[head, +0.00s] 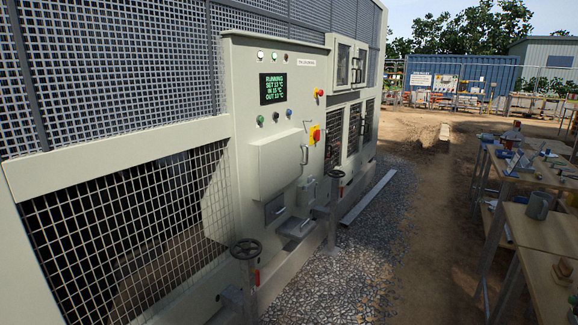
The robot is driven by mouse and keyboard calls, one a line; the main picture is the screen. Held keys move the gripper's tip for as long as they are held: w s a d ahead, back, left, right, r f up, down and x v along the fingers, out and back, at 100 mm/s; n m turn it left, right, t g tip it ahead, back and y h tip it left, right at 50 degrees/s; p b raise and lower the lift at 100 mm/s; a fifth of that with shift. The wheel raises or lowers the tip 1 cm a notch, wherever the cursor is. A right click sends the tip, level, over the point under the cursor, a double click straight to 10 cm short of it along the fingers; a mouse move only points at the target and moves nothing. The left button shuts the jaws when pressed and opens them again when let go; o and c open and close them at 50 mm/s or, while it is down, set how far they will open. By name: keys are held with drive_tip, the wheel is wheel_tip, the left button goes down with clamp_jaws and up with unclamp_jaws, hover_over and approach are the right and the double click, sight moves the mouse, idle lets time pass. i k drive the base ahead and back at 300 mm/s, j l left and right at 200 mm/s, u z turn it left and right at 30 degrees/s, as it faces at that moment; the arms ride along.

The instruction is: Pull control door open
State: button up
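The beige control cabinet (246,135) stands at the middle left on the chiller's side. Its front carries a green-text display (272,89), indicator lights, buttons and a red-and-yellow switch (314,134). A metal pull handle (304,154) sits below that switch, beside a protruding beige cover (277,163). The cabinet front looks closed, but I cannot tell which panel is the control door. A small windowed door unit (346,64) with handles is farther along at the upper right of the cabinet. My gripper is not in this view.
Two handwheels, a near one (246,249) and a farther one (336,174), stand in front of the chiller. A metal strip (367,197) lies on the gravel (345,255). Cluttered wooden tables (540,229) line the right.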

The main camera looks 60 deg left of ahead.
sight(281, 160)
drive_tip(key=u, duration=1.75)
drive_tip(key=i+l, duration=0.2)
drive_tip(key=i, duration=0.3)
drive_tip(key=i+l, duration=0.2)
drive_tip(key=i, duration=0.35)
drive_tip(key=i+l, duration=0.25)
drive_tip(key=i, duration=0.25)
drive_tip(key=i+l+z, duration=0.1)
drive_tip(key=i, duration=0.45)
drive_tip(key=i+l, duration=0.25)
drive_tip(key=i, duration=0.25)
drive_tip(key=i+l, duration=0.2)
drive_tip(key=i, duration=0.35)
drive_tip(key=i+l, duration=0.15)
drive_tip(key=i, duration=0.4)
drive_tip(key=z, duration=0.05)
